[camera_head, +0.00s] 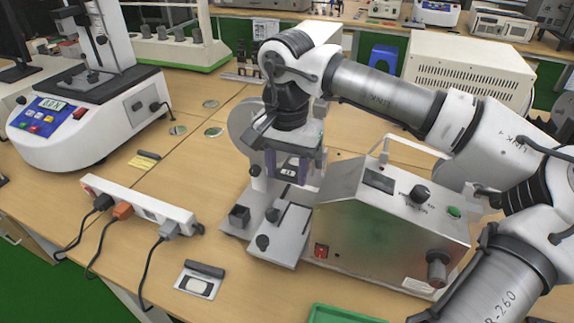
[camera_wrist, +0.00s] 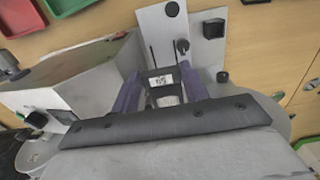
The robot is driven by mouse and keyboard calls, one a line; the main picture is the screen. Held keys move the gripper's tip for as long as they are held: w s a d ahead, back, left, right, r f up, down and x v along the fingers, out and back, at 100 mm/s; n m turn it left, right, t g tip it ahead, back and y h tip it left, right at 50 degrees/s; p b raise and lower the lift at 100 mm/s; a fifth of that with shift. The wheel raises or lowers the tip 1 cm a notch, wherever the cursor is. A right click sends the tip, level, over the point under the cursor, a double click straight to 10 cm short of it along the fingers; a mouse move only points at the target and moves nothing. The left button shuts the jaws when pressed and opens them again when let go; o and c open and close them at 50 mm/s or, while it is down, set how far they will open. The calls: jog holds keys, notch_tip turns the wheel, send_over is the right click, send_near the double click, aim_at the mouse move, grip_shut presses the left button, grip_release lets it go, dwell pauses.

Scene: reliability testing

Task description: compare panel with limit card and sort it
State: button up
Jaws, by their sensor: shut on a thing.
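My gripper (camera_head: 288,168) has two purple fingers and hangs over the grey metal plate of the bench tester. In the wrist view its fingers (camera_wrist: 160,92) are closed on a small dark panel (camera_wrist: 161,80) with a white marked label. The panel's lower part is hidden by my gripper, and I cannot tell whether it touches the tester.
The tester's metal box (camera_head: 385,225) with knobs stands right of my gripper. A white power strip (camera_head: 145,208) with cables lies at the left. A green tray (camera_head: 340,314) sits at the front edge; a red tray (camera_wrist: 18,16) shows in the wrist view. Several discs lie behind.

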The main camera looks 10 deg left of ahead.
jog(key=shift+f+b, duration=5.8)
jog(key=shift+f, duration=1.7)
